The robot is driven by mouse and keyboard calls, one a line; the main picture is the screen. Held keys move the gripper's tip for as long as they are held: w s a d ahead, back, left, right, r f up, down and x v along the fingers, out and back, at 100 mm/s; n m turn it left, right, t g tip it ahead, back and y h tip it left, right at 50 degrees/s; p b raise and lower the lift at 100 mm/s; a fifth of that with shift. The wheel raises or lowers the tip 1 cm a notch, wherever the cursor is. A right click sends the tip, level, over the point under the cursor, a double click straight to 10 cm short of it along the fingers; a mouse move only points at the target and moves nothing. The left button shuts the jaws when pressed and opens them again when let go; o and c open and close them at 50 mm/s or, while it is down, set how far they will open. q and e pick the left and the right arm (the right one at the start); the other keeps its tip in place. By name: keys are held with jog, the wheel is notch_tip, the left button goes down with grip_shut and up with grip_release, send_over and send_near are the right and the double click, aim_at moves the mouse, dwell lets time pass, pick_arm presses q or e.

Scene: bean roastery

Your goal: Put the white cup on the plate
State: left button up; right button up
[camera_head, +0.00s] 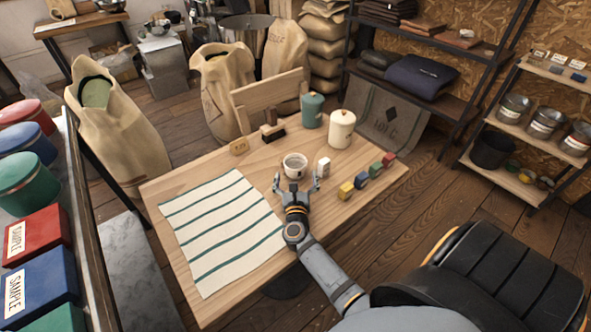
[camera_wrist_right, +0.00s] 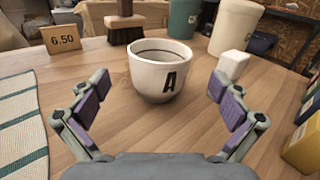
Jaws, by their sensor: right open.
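The white cup (camera_head: 295,166) stands upright on the wooden table, near its middle. In the right wrist view the cup stands ahead, between the two spread purple-padded fingers, with a gap on each side. I see no plate in either view. My left gripper is not in view.
A striped cloth (camera_head: 222,228) covers the table's left part. A small white block (camera_head: 323,167) stands right of the cup, with several coloured blocks (camera_head: 361,181) farther right. Behind are a price tag (camera_head: 239,147), a brush (camera_head: 272,132), a green canister (camera_head: 312,111) and a cream canister (camera_head: 341,129).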

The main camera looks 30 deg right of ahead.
aim_at(298, 155)
jog(key=x, duration=0.5)
jog(key=shift+w, duration=0.1)
jog(key=shift+r, duration=0.1)
jog(key=shift+c, duration=0.5)
jog(key=c, duration=1.4)
jog(key=r, duration=0.1)
jog(key=r+p, duration=0.1)
jog(key=r, duration=0.1)
jog(key=r+p, duration=0.1)
jog(key=shift+s+d+r, duration=0.2)
jog(key=shift+s+d, duration=0.05)
jog(key=shift+s, duration=0.1)
jog(key=s+d+r+p, duration=0.1)
jog(key=s+d+r, duration=0.1)
jog(key=s+r, duration=0.1)
jog(key=s+d+r+p, duration=0.1)
jog(key=s+d+r, duration=0.1)
jog(key=s+d, duration=0.1)
jog(key=s+d+r+p, duration=0.1)
jog(key=s+d+r, duration=0.1)
jog(key=s+r, duration=0.1)
jog(key=shift+s+d+r+p, duration=0.15)
jog(key=shift+s, duration=0.3)
jog(key=shift+s+d+r+p, duration=0.15)
jog(key=shift+s, duration=0.3)
